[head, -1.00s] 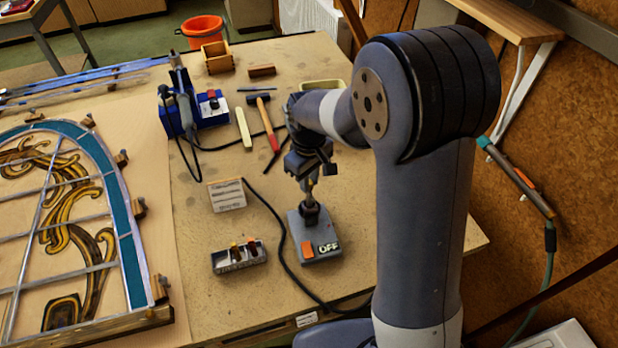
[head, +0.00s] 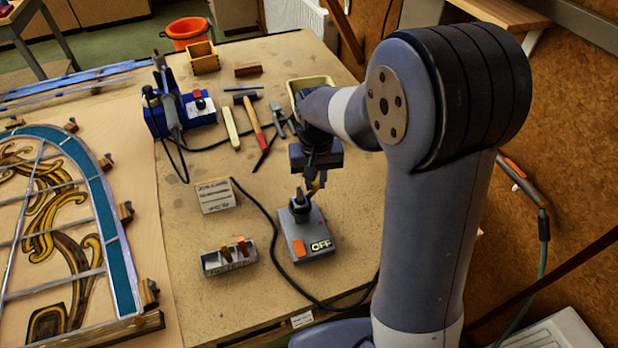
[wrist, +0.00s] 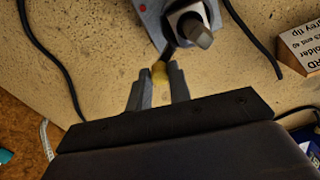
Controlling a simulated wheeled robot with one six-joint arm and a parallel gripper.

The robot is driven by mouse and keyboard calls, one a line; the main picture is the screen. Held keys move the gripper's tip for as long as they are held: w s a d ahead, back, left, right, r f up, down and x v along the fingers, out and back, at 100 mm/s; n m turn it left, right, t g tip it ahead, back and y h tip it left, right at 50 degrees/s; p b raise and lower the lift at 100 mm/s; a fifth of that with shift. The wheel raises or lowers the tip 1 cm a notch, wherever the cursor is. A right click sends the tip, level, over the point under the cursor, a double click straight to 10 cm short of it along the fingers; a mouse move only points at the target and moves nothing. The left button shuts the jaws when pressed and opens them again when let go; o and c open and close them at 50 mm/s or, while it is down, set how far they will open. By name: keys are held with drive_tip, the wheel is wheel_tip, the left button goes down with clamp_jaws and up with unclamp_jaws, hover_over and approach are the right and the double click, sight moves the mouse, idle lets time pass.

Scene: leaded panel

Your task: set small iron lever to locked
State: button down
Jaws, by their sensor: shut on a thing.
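A grey box (head: 308,245) with an orange patch and the word OFF lies on the bench. A short lever (head: 298,200) with a grey end stands in a dark mount at its far end. The wrist view shows this lever (wrist: 198,33) tilted, just beyond my fingertips. Whether the yellow piece touches or belongs to the lever, I cannot tell. I see no "locked" mark.
A small tray (head: 213,266) with brown-handled parts is left of the box. A printed card block (head: 214,197) stands behind it. A dark cable (head: 266,222) runs past the box. The bench between is bare.

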drive_tip(key=shift+s+d+m+b, duration=0.15)
drive_tip(key=shift+s+d+m, duration=0.25)
drive_tip(key=shift+m, duration=0.75)
drive_tip(key=shift+s+d+m+b, duration=0.2)
drive_tip(key=shift+s+m, duration=0.35)
drive_tip(key=shift+m, duration=0.65)
drive_tip(key=shift+s+d+m+b, duration=0.1)
drive_tip(key=shift+s+d+m, duration=0.35)
drive_tip(key=shift+m, duration=0.7)
drive_tip(key=shift+s+a, duration=0.1)
drive_tip(key=c, duration=1.3)
unclamp_jaws()
drive_tip(key=shift+r, duration=0.15)
wheel_tip(320, 180, up, 11)
drive_tip(key=shift+f+b, duration=0.2)
drive_tip(key=shift+b, duration=0.15)
